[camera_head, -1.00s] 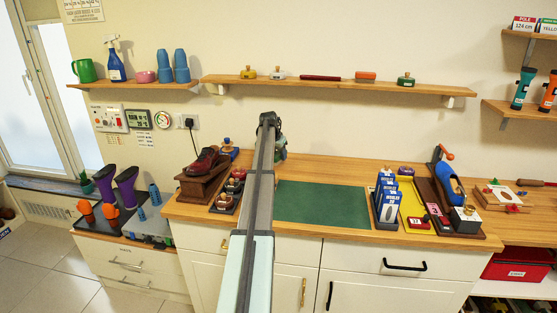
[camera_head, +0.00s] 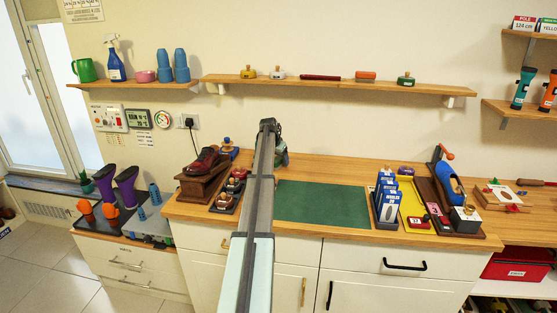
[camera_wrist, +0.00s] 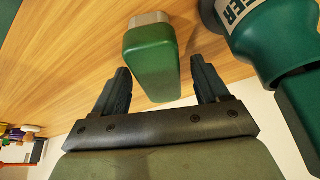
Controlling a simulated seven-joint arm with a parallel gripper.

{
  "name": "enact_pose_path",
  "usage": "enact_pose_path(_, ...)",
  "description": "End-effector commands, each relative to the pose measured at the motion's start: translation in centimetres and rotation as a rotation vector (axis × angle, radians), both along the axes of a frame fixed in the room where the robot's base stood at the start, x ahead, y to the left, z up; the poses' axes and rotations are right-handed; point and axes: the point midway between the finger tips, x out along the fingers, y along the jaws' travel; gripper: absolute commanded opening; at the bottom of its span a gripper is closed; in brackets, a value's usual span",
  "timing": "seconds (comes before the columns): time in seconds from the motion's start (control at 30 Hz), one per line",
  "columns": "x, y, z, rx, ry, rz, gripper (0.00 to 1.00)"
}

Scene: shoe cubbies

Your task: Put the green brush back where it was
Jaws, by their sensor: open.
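In the wrist view a green block with a pale end, seemingly the green brush (camera_wrist: 150,55), stands between the two dark fingers of my gripper (camera_wrist: 159,68). The jaws are open, with a gap showing on each side of it. In the head view my arm reaches to the back of the bench, and my gripper and the brush are hidden behind it. A green-knobbed piece (camera_head: 405,79) sits near the right of the wall shelf (camera_head: 330,84).
A dark green lettered device (camera_wrist: 265,30) stands close to the right finger; it partly shows in the head view (camera_head: 281,157). A shoe on a wooden block (camera_head: 205,165) is left of my arm. A bare green mat (camera_head: 322,203) lies to the right.

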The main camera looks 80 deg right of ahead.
Motion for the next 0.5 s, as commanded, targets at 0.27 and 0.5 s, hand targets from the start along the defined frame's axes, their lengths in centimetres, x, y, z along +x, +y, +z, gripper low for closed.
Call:
enact_pose_path(0.27,0.1,0.3,0.9,0.0,0.0,0.0,0.74)
enact_pose_path(0.5,0.6,1.7,4.5,-0.001,0.0,0.0,0.74)
